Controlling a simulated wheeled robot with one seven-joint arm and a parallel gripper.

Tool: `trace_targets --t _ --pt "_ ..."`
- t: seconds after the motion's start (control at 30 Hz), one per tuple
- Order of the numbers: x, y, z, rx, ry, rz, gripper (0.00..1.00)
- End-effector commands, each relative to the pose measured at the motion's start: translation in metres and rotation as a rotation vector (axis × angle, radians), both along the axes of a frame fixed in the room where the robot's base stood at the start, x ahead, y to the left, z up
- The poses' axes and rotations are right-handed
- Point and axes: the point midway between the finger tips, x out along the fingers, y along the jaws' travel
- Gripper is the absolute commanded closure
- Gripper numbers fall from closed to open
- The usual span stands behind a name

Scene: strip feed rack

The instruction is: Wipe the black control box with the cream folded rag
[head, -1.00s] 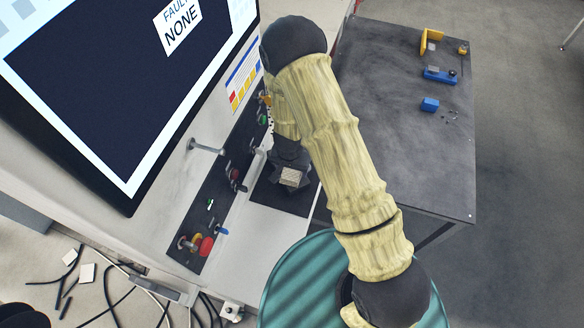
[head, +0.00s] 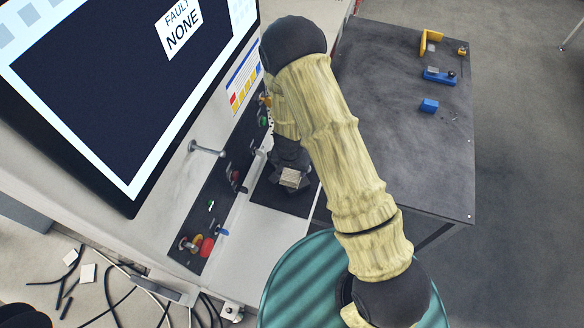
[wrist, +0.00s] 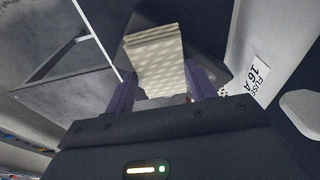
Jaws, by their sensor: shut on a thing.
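My gripper (head: 290,160) points down beside the machine's front and is shut on the cream folded rag (head: 291,178). In the wrist view the rag (wrist: 156,58) sticks out between the two fingers (wrist: 160,92), its layered folded edge facing away from me. A dark surface (head: 281,200) lies below the gripper on the white ledge; it may be the black control box, but its outline is partly hidden by my arm. In the wrist view a dark face (wrist: 208,45) shows just behind the rag. I cannot tell whether the rag touches it.
A black panel (head: 218,200) with buttons and knobs runs close along the left, with a grey handle (head: 207,149) sticking out. A monitor (head: 110,90) stands above it. The dark table (head: 395,100) at right holds blue blocks (head: 430,105) and a yellow bracket (head: 427,42); much of it is clear.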

Motion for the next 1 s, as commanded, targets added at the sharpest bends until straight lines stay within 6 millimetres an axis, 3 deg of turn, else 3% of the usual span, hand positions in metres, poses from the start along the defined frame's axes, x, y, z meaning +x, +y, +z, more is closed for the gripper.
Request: trace_targets --t 0.23,0.73,1.0 --pt "0.003 0.002 0.001 0.000 0.001 0.000 0.69" --pt "0.038 0.018 -0.002 -0.001 -0.001 0.001 0.69" --pt "0.041 0.019 -0.005 0.000 0.000 0.000 0.69"
